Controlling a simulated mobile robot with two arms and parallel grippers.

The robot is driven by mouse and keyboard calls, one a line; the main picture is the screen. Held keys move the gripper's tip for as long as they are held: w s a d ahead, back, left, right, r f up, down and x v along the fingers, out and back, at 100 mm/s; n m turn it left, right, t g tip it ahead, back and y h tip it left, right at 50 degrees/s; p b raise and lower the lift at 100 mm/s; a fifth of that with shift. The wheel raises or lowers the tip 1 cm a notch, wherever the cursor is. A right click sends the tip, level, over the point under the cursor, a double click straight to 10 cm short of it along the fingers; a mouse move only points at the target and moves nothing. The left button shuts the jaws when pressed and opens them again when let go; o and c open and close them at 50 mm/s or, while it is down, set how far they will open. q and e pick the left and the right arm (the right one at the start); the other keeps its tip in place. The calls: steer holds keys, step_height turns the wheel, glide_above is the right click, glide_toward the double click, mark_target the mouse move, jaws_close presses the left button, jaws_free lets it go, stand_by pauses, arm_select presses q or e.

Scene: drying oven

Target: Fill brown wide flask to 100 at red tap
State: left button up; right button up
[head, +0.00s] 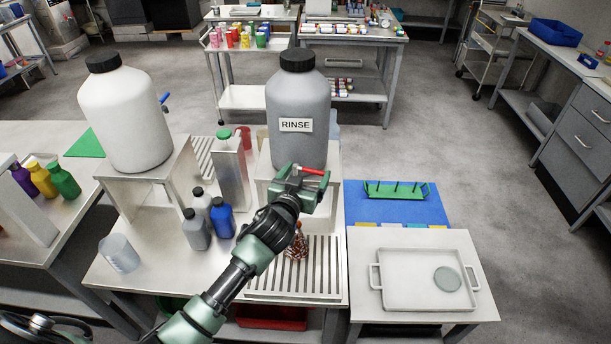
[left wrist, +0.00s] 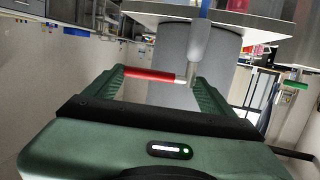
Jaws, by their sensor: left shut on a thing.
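The grey RINSE carboy (head: 297,110) stands on a raised metal stand, its red tap lever (head: 313,172) at its lower front. My left gripper (head: 302,182) is at the tap, shut on the red lever. In the left wrist view the red lever (left wrist: 152,75) lies between the fingers, with a pale spout piece (left wrist: 198,55) beside it. The brown flask (head: 298,246) stands on the slatted drain rack below the tap, partly hidden behind my left arm. Its fill level and scale cannot be read. My right gripper is not in view.
A white carboy (head: 125,115) stands on another stand at left. Small grey and blue bottles (head: 221,218) and a clear beaker (head: 119,253) stand left of my arm. A tray (head: 415,280) with a round disc and a green rack (head: 396,190) are at right.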

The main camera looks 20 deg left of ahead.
arm_select(q)
steer(key=n+y+b, duration=0.1)
steer(key=y+b, duration=0.1)
steer(key=w+n+y+b, duration=0.1)
steer(key=n+y+b, duration=0.1)
steer(key=shift+d+f+g+b, duration=0.15)
steer(key=shift+d+g+b, duration=0.05)
steer(key=shift+g+b, duration=0.2)
steer(key=o, duration=1.2)
